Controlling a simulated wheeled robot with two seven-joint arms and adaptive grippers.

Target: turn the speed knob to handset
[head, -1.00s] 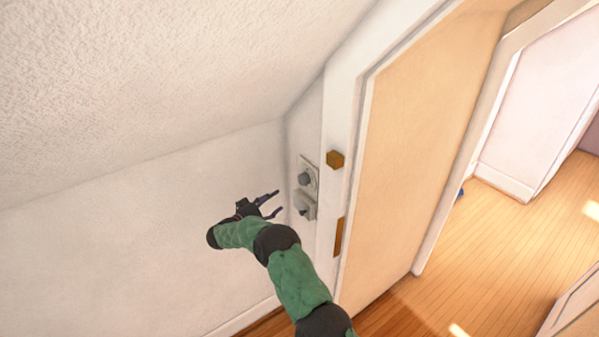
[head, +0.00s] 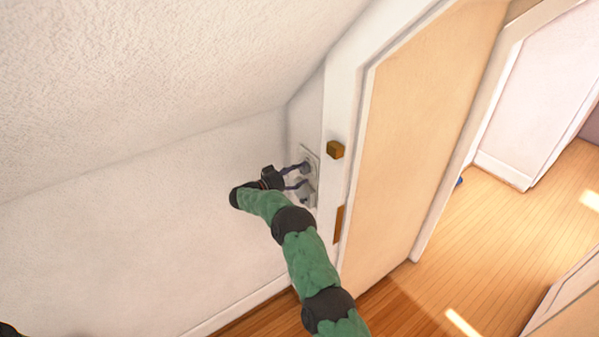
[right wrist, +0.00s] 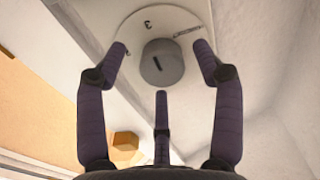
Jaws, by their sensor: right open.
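The speed knob (right wrist: 161,63) is a grey round knob with a short dark mark, on a pale plate (right wrist: 140,22) in the right wrist view. A "3" shows upside down on the plate beyond the knob. My right gripper (right wrist: 162,75) is open, with purple fingers spread around the knob's sides and a third finger below it; contact cannot be told. In the head view my right gripper (head: 303,174) is at the wall plates (head: 313,158) beside the door frame and partly hides the knobs.
A door (head: 420,140) and its white frame stand right of the plates. A brass block (head: 335,150) and a brass strip (head: 338,222) sit on the frame close to my gripper. The sloped ceiling (head: 180,70) hangs over the left side.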

